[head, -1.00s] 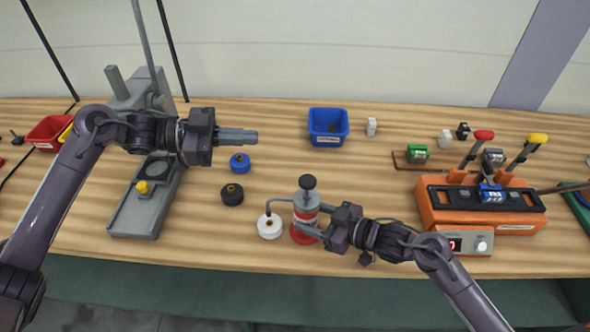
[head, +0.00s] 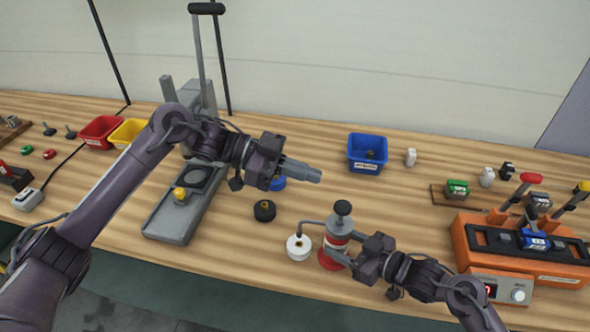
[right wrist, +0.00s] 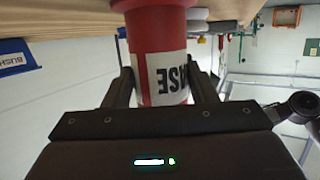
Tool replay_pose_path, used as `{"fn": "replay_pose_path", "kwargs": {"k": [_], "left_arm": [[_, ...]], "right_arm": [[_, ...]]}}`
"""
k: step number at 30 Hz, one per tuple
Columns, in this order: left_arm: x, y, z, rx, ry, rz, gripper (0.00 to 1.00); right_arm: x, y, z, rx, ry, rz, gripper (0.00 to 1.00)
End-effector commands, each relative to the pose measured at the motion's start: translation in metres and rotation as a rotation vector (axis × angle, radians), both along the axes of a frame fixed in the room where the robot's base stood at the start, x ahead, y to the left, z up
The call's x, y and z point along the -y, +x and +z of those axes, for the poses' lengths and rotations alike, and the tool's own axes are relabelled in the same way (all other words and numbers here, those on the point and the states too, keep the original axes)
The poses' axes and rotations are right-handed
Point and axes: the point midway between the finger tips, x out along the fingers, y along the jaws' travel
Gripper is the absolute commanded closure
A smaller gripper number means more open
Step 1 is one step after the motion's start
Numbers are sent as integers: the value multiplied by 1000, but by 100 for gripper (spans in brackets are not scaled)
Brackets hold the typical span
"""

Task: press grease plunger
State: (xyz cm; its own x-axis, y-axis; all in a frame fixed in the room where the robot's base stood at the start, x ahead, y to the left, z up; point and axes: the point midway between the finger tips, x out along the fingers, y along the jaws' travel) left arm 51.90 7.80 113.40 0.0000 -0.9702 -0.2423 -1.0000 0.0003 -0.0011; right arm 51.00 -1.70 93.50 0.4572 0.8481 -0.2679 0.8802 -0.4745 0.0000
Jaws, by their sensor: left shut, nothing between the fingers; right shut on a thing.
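The grease dispenser (head: 335,246) stands upright on the table, with a red and white body, a grey top and a black plunger knob (head: 343,207) that is up. My right gripper (head: 345,262) is shut on the dispenser's body from the right. In the right wrist view the fingers (right wrist: 164,88) sit on both sides of the labelled body (right wrist: 163,70). My left gripper (head: 316,176) is shut and empty, in the air above and left of the plunger knob.
A black round piece (head: 265,211) and a partly hidden blue one (head: 278,184) lie left of the dispenser. A grey lever press (head: 172,222) stands further left. A blue bin (head: 367,153) is behind, and an orange machine (head: 520,250) with levers is at the right.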

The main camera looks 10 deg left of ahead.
Motion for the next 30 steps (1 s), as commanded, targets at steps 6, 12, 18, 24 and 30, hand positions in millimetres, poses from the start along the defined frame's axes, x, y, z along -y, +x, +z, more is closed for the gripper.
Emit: {"fn": "replay_pose_path", "kwargs": {"k": [6, 12, 18, 24, 30], "left_arm": [[47, -1, -11, -2, -3, -3, 100], [52, 0, -39, -4, 0, 1, 100], [52, 0, -52, -1, 0, 0, 100], [52, 0, -53, -1, -1, 0, 100], [52, 0, -56, -2, 0, 0, 100]], "right_arm": [[1, 1, 0, 2, -1, -3, 73], [1, 1, 0, 2, -1, -3, 73], [1, 1, 0, 1, -1, -2, 73], [0, 1, 0, 1, -1, -2, 73], [0, 1, 0, 1, -1, -2, 73]]}}
